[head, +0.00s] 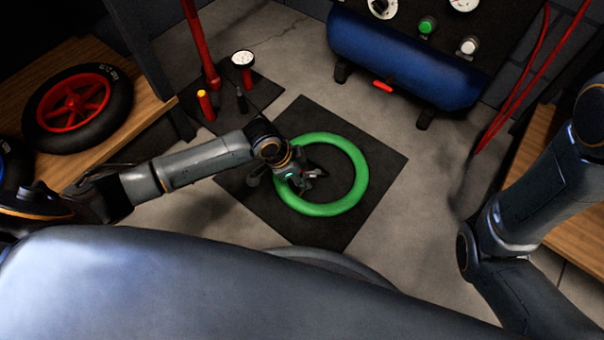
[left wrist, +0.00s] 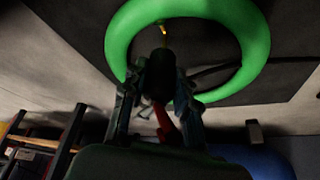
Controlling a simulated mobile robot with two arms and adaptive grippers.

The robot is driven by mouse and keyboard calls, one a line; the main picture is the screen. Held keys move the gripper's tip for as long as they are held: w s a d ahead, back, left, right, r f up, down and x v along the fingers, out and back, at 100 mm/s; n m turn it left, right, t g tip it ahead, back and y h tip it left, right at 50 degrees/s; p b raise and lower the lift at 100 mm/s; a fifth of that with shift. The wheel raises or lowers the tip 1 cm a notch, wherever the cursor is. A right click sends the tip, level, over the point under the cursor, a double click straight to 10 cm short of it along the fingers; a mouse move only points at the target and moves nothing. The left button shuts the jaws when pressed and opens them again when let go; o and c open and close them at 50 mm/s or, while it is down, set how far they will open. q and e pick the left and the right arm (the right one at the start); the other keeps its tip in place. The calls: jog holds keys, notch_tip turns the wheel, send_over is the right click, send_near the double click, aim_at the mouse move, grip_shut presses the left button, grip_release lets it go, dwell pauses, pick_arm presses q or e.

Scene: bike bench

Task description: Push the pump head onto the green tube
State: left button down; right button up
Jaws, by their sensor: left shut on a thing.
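The green tube (head: 355,160) lies as a ring on a black mat (head: 376,136) on the floor. It also arcs across the top of the left wrist view (left wrist: 255,40), where a small brass-coloured valve (left wrist: 163,30) shows at its inner edge. My left gripper (head: 302,180) is over the ring's left inner part. In the left wrist view my gripper (left wrist: 158,80) is shut on the black pump head (left wrist: 157,64), which has a red lever (left wrist: 161,118). The head points toward the valve and appears just short of it; exact contact is unclear. My right gripper is out of view.
A blue compressor tank (head: 400,60) is at the back. A wheel (head: 78,108) lies on the left bench. Floor right of the mat is clear.

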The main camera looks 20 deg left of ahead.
pick_arm(q)
jog(key=shift+f, duration=0.5)
jog(key=c, duration=0.9)
grip_release()
jog(key=shift+c, duration=0.2)
